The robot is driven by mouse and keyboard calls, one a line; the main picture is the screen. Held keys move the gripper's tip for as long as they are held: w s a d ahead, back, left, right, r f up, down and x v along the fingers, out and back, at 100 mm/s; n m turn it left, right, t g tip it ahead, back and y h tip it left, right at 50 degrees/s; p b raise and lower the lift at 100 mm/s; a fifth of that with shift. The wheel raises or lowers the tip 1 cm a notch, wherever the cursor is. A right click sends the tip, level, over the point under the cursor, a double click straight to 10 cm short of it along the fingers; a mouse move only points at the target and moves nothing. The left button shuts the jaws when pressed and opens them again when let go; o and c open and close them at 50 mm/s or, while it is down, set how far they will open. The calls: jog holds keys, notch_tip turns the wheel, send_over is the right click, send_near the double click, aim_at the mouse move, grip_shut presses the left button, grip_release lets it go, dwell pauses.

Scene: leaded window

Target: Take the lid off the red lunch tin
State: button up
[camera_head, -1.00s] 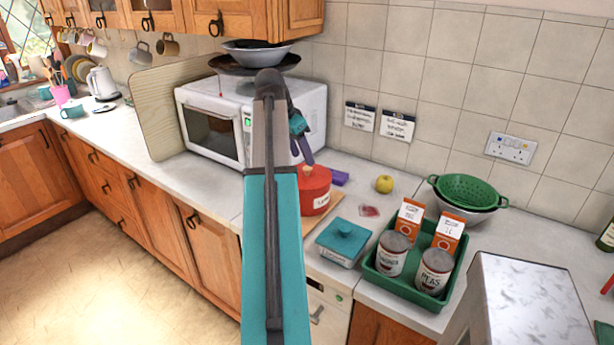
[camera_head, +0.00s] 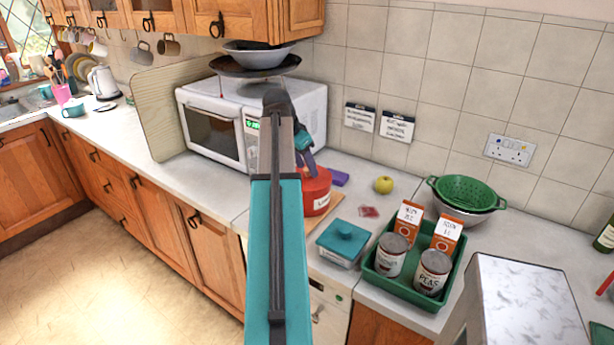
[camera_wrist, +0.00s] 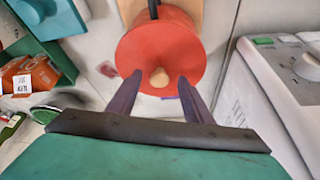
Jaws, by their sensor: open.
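In the wrist view my gripper (camera_wrist: 160,82) is open, with one dark purple finger on each side of the knob. I cannot tell whether the fingers touch the lid.
The white microwave (camera_head: 215,128) stands close to the left of the tin. A teal-lidded box (camera_head: 342,241), a green tray (camera_head: 412,284) of cans and cartons, and a yellow apple (camera_head: 383,185) are to the right.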

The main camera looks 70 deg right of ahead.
jog(key=shift+f, duration=0.2)
jog(key=shift+c, duration=0.3)
jog(key=c, duration=1.1)
